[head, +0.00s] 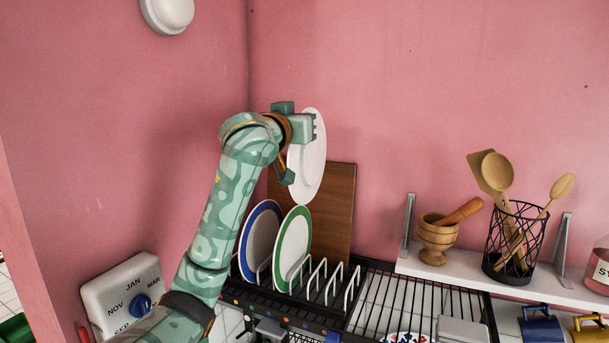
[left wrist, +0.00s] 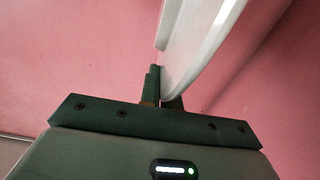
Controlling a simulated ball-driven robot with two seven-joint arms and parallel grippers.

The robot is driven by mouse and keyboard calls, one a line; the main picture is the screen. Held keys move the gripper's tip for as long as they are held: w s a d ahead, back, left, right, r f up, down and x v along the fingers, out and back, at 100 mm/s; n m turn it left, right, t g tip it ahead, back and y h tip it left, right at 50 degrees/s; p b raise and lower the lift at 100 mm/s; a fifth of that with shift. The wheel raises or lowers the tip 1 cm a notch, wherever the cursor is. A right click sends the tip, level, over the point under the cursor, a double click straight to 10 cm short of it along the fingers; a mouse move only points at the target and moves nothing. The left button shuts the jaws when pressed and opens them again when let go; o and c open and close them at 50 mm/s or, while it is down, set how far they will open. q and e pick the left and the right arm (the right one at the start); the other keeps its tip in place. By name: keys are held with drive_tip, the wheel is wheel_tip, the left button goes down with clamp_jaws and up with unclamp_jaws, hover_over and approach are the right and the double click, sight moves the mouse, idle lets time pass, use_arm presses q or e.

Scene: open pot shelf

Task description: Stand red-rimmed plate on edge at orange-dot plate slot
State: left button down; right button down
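A plate (head: 309,165) with its plain white face showing is held up on edge in the head view, above and behind the rack. No red rim shows on this side. My left gripper (head: 308,127) is shut on its edge. In the left wrist view the plate (left wrist: 203,45) rises from between the two close fingers (left wrist: 163,90). The black plate rack (head: 325,285) below has white wire dividers and a row of small coloured dots along its front edge. I cannot clearly pick out the orange one. My right gripper is not in view.
A blue-rimmed plate (head: 260,238) and a green-rimmed plate (head: 293,248) stand in the rack's left slots; the slots to their right are empty. A wooden board (head: 338,215) leans behind. A shelf (head: 455,272) at right holds a mortar (head: 438,240) and a utensil basket (head: 515,243).

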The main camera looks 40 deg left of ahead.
sight(298, 175)
use_arm(q)
drive_tip(key=f, duration=1)
drive_tip(key=shift+s+f, duration=0.4)
drive_tip(key=shift+s+d+f, duration=0.1)
drive_tip(key=shift+f, duration=0.2)
drive_tip(key=shift+s+d, duration=0.1)
drive_tip(key=shift+s, duration=0.1)
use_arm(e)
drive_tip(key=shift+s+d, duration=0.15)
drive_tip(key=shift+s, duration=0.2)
